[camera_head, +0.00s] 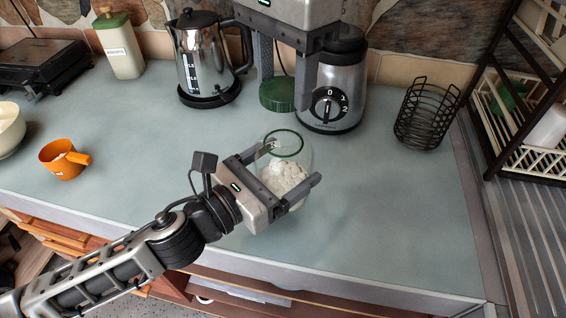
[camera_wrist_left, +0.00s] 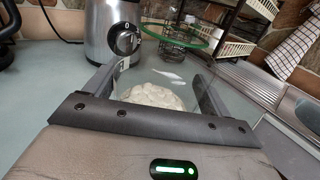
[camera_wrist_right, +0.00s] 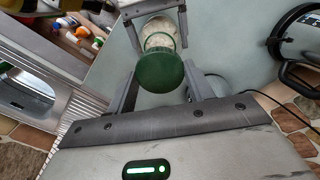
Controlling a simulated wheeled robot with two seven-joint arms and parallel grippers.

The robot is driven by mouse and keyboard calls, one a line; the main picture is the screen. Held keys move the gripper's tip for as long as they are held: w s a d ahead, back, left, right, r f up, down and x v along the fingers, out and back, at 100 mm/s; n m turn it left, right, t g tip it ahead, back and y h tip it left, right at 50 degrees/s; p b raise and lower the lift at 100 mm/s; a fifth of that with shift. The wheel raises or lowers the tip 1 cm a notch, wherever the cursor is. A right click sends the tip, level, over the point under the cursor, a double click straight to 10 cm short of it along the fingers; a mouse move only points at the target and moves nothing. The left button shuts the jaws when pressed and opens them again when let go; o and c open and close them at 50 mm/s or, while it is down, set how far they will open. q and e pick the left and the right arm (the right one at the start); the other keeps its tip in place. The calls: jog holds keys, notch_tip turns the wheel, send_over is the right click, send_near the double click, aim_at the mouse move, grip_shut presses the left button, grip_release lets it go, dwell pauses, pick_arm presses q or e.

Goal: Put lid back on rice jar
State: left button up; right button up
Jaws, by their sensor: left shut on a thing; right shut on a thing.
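The glass rice jar (camera_head: 287,176) stands on the counter, holding white contents, with a green ring at its open mouth. My left gripper (camera_head: 295,163) is shut around its sides, one finger on each side. The jar also shows in the left wrist view (camera_wrist_left: 155,95). The round green lid (camera_head: 278,96) is held by my right gripper (camera_head: 284,94), above and behind the jar in the head view. In the right wrist view the lid (camera_wrist_right: 160,88) sits between the fingers, with the jar (camera_wrist_right: 158,28) past it. The lid and jar mouth are apart.
A blender (camera_head: 338,85) stands close behind the lid, with a kettle (camera_head: 205,60) to its left. A black wire basket (camera_head: 427,112) and dish rack (camera_head: 525,95) are at right. An orange cup (camera_head: 62,158) is at left. The counter right of the jar is clear.

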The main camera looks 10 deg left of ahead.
pick_arm(q)
jog(key=shift+r, duration=0.1)
pick_arm(e)
jog(key=shift+f, duration=2)
jog(key=shift+f, duration=0.9)
jog(key=shift+f, duration=0.55)
